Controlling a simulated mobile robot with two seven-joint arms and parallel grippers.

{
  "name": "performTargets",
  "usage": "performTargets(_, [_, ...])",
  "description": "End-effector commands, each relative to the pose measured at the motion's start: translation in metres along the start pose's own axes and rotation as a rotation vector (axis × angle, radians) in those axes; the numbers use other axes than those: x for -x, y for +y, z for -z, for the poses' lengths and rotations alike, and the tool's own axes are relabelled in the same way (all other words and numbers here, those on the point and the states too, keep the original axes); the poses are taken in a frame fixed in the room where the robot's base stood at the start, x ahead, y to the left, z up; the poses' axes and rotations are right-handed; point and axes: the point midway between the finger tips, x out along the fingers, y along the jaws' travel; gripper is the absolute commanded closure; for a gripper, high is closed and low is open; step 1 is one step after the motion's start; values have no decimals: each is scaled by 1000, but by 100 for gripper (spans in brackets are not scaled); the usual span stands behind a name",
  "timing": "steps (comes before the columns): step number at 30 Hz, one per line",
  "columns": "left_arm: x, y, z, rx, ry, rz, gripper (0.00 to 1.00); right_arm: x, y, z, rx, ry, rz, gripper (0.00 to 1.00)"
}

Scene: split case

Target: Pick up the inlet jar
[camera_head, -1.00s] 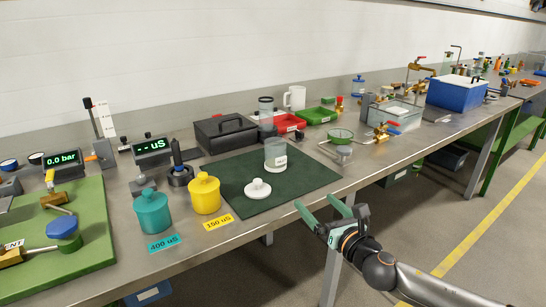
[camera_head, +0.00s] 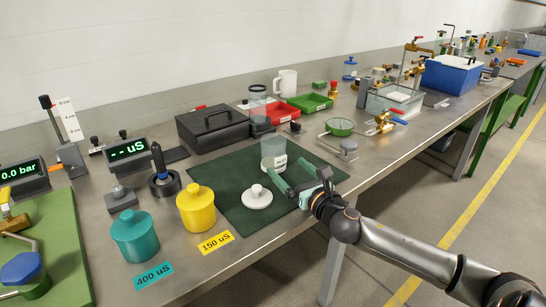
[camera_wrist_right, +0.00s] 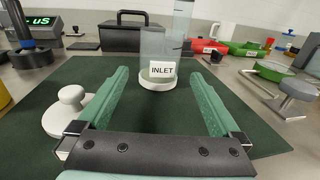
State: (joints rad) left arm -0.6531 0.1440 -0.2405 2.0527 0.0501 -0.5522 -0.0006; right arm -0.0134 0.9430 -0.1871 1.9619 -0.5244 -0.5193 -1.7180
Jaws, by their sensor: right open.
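The inlet jar (camera_head: 274,153) is a clear jar with a pale bottom and a white label. It stands upright on the dark green mat (camera_head: 228,172). In the right wrist view the jar (camera_wrist_right: 158,80) shows its "INLET" label facing me, straight ahead between the fingers. My right gripper (camera_head: 291,176) is open and empty, low over the mat. Its fingertips (camera_wrist_right: 157,72) point toward the jar from the near side; whether they reach past its near wall I cannot tell. A white knobbed lid (camera_head: 257,197) lies on the mat to the left of the gripper. My left gripper is not in view.
Yellow (camera_head: 196,209) and teal (camera_head: 134,236) lidded pots stand left of the mat. A black case (camera_head: 212,128) and a clear cylinder (camera_head: 259,108) stand behind the jar. A green round dish (camera_head: 340,127) is to the right. The mat's right part is clear.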

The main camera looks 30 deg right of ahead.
Motion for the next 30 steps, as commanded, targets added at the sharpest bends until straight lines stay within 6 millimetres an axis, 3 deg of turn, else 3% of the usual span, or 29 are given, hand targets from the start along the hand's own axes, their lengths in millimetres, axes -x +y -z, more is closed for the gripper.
performTargets(6, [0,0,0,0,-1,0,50,-24,0,-1,-2,-2,0,0])
performTargets(14, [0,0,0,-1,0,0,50,-35,0,0,-1,0,0,0])
performTargets(24, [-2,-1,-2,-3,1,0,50,-75,0,-1,-3,-2,1,0])
performTargets(30, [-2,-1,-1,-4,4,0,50,-88,1,0,-1,0,-1,0])
